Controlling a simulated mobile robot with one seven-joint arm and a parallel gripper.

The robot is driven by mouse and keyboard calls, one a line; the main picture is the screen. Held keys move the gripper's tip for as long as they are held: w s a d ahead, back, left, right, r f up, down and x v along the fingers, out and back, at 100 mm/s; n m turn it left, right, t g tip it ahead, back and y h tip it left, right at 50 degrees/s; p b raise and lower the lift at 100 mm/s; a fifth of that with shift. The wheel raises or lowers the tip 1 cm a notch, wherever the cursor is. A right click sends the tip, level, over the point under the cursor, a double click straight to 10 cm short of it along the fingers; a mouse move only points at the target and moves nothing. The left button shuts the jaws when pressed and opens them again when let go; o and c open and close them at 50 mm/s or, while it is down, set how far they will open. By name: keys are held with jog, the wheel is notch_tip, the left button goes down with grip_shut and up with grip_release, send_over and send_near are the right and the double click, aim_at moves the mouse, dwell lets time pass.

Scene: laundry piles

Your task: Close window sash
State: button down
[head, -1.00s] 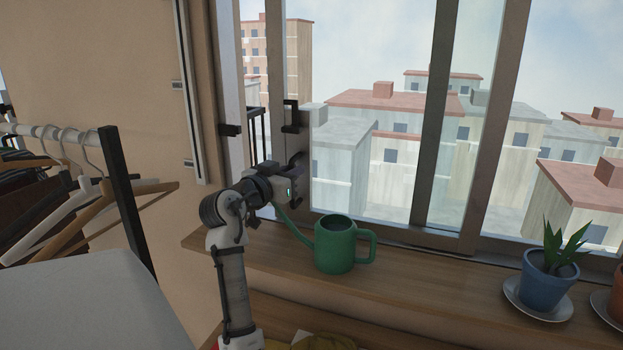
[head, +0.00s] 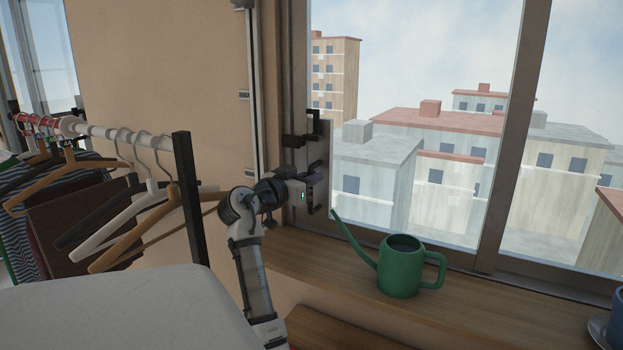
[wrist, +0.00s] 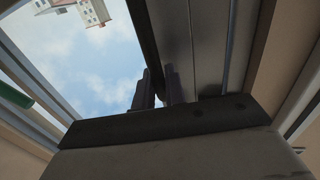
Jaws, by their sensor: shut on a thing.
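The sliding window sash has a grey metal stile (head: 297,70) at its left side, with its glass to the right. The stile now stands against the left side of the window frame, and no open gap shows there in the head view; a sliver could be hidden. A dark handle (head: 314,124) is mounted on the stile. My gripper (head: 318,186) is at the handle's lower part, shut on it. In the wrist view my dark fingers (wrist: 157,88) are close together at the stile, and the exact grip is hard to make out.
A green watering can (head: 400,268) stands on the wooden sill (head: 460,305), its spout pointing up close to the gripper. A clothes rack (head: 190,200) with hangers stands left of my arm. A blue pot (head: 616,318) is at the right edge.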

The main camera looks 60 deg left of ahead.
jog(key=c, duration=1.8)
grip_release()
jog(key=shift+s+a+r, duration=0.15)
jog(key=shift+c, duration=0.2)
jog(key=shift+o, duration=1.4)
jog(key=shift+a, duration=0.2)
jog(key=shift+d, duration=0.15)
jog(key=shift+s, duration=0.1)
jog(key=b+v, duration=0.4)
jog(key=v, duration=0.9)
jog(key=shift+s+d, duration=0.2)
jog(key=shift+s, duration=0.1)
